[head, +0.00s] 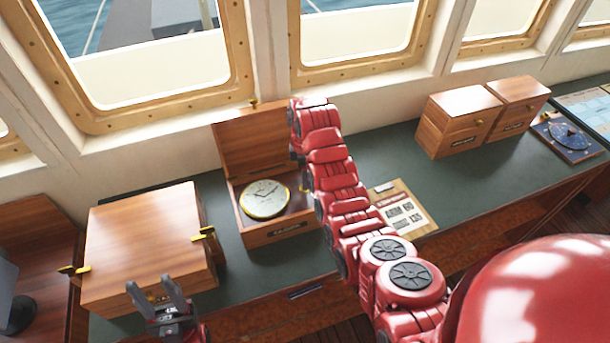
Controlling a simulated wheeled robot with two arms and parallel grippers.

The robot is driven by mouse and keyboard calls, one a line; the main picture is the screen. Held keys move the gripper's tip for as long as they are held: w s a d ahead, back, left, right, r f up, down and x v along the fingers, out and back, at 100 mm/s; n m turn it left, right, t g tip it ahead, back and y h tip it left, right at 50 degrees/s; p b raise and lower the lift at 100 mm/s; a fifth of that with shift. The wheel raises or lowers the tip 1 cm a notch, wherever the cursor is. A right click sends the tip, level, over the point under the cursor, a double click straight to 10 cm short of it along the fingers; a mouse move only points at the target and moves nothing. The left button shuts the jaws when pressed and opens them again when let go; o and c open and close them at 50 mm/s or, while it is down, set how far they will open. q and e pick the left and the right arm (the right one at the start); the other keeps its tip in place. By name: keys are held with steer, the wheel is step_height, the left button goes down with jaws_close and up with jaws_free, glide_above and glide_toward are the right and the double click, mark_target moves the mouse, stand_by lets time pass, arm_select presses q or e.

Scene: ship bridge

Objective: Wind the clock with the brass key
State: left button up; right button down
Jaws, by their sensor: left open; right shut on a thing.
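A round cream-faced clock (265,199) with a brass rim sits in an open wooden box (277,235), its lid raised at the back. My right arm reaches across the right side of the box. Its gripper is hidden behind the arm's own links, so I cannot see what it holds. I cannot make out the brass key; a tiny brass-coloured bit shows between the clock and my arm, too small to identify. My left gripper (172,292) is open and empty, in front of the large wooden case at the left.
The large closed wooden case (148,240) with brass fittings fills the left of the green desktop. A printed card (402,208) lies right of my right arm. Two wooden boxes (460,118) (519,104) and a blue instrument (566,134) stand further right. Bare desktop lies between.

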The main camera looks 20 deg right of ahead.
steer(key=shift+r+n, duration=0.1)
steer(key=shift+n, duration=2)
steer(key=shift+c, duration=1.8)
jaws_free()
